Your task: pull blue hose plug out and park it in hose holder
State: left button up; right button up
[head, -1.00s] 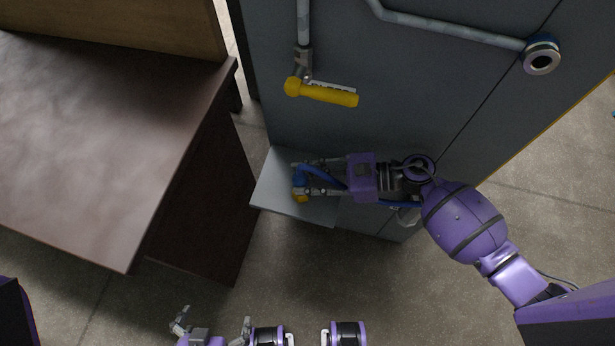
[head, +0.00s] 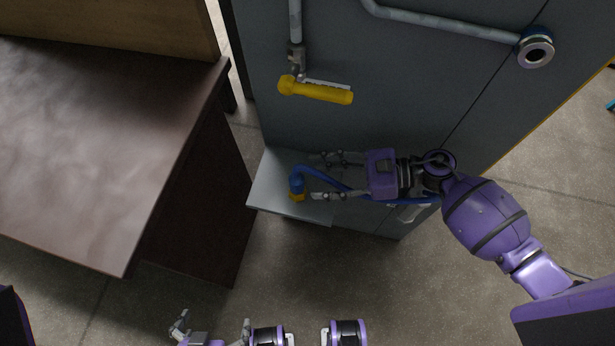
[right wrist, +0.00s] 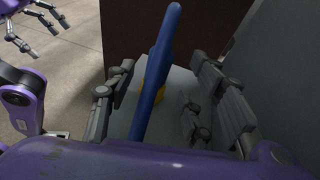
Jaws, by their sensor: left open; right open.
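The blue hose plug (head: 297,185) stands on the grey shelf, with a yellow part at its base. Its blue hose (head: 330,178) runs right from its top, between the fingers of my right gripper. My right gripper (head: 314,177) is open, to the right of the plug and apart from it. In the right wrist view the hose (right wrist: 150,110) passes between the open fingers, and the yellow part shows partly behind it. My left gripper (head: 212,328) is open and empty at the bottom edge, far from the plug. I cannot make out a separate hose holder.
The grey shelf (head: 268,192) juts from a dark grey cabinet (head: 400,110). A yellow-handled valve (head: 318,92) and a pipe with a round blue-rimmed port (head: 535,50) are above. A dark brown desk (head: 90,150) stands left. Floor between desk and cabinet is clear.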

jog(key=v, duration=0.7)
dwell(0.4)
